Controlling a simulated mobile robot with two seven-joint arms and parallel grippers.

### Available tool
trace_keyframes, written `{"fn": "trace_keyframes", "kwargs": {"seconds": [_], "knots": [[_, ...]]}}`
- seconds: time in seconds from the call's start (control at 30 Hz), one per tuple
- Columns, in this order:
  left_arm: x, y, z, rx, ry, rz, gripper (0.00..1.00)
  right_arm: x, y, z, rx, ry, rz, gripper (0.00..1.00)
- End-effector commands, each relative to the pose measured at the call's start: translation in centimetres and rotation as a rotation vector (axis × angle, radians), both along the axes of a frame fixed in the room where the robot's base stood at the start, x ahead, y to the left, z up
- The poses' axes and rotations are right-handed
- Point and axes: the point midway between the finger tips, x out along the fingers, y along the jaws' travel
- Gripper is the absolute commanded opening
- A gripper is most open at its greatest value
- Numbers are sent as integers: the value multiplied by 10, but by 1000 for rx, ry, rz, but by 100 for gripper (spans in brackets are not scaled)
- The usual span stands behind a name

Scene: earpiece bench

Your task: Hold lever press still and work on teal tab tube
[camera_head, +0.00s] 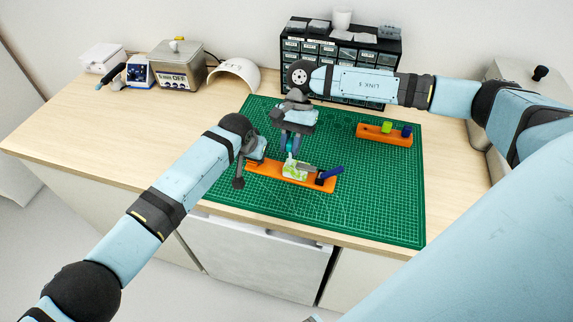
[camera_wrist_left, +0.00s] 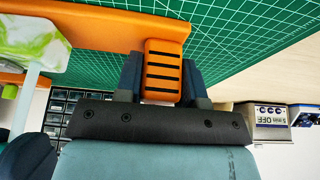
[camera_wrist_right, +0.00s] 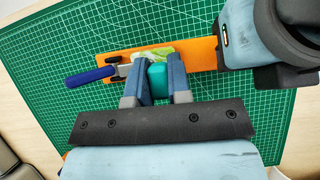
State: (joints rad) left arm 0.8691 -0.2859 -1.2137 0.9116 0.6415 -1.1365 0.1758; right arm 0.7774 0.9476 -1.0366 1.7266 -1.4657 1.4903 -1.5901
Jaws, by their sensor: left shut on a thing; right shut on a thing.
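The lever press has a long orange base (camera_head: 264,172) on the green mat, with a green-and-white marbled block (camera_head: 295,170) and a blue-handled lever (camera_head: 331,173) at its right. My left gripper (camera_wrist_left: 162,85) is shut on the black-ribbed orange end (camera_wrist_left: 164,65) of the base. My right gripper (camera_head: 290,143) is shut on a teal piece (camera_wrist_right: 157,78), seemingly the teal tab tube, close above the marbled block. A pale stem (camera_wrist_left: 26,98) shows against the block in the left wrist view. I cannot tell whether the teal piece touches the block.
An orange holder (camera_head: 384,139) with a green and a blue piece stands at the mat's back right. A dark drawer cabinet (camera_head: 345,52) stands behind. The mat's front right is clear.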

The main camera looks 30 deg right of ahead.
Motion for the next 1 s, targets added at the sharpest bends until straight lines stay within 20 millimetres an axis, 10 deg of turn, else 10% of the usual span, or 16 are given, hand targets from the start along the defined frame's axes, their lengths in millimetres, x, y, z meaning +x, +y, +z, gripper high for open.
{"fn": "trace_keyframes", "kwargs": {"seconds": [1.0], "knots": [[-1,3,-7,9,7,2,2,0,0,-21,1,1,0,0]]}}
